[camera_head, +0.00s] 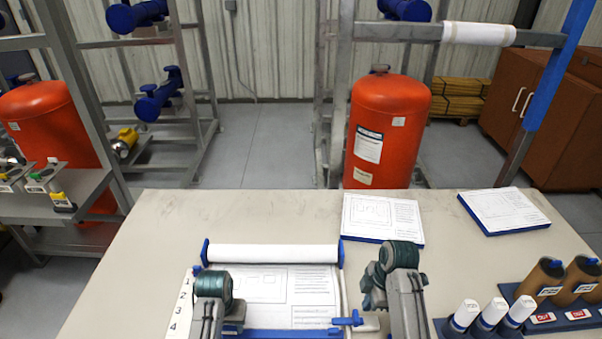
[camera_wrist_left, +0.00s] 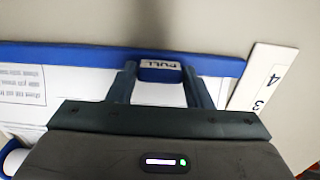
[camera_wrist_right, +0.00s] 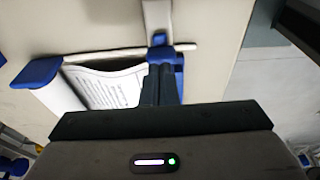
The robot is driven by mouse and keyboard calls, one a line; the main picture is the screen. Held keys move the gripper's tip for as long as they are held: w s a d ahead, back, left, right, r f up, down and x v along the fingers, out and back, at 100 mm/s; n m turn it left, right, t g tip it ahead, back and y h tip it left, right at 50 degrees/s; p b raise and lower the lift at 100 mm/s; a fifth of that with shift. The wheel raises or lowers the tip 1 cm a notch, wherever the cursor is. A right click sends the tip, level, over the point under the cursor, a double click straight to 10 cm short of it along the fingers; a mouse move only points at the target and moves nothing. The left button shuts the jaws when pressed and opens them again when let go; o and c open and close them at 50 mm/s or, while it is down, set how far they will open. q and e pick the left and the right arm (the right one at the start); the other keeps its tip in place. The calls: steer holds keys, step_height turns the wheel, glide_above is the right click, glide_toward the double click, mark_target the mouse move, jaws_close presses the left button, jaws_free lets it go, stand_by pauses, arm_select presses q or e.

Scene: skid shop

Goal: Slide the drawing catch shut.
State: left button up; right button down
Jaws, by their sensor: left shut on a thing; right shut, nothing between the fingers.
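The drawing frame lies on the table with a printed sheet (camera_head: 275,285) under a white roll. Its blue front bar (camera_head: 290,334) has a tab marked PULL (camera_wrist_left: 160,68). My left gripper (camera_wrist_left: 160,85) is shut on this tab, one finger at each side. The blue catch (camera_head: 347,320) sits at the bar's right end, beside a pale plate (camera_head: 370,323); it also shows in the right wrist view (camera_wrist_right: 158,40). My right gripper (camera_wrist_right: 162,85) is shut and empty, its tips close to the catch. Whether they touch it I cannot tell.
The white roll (camera_head: 272,253) has blue ends. A numbered strip (camera_head: 180,308) lies left of the frame. Two drawing pads (camera_head: 382,217) (camera_head: 505,210) lie further back. A blue rack (camera_head: 448,330) with white-capped holders and brown bottles (camera_head: 541,280) stands at right. The table's back left is clear.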

arm_select(q)
steer(key=shift+s+f, duration=0.2)
arm_select(e)
steer(key=shift+r, duration=1.35)
arm_select(q)
steer(key=shift+w+r, duration=0.1)
steer(key=shift+w, duration=0.25)
steer(key=o, duration=0.9)
steer(key=shift+r, duration=0.1)
steer(key=shift+w+r, duration=0.1)
steer(key=shift+r, duration=3.95)
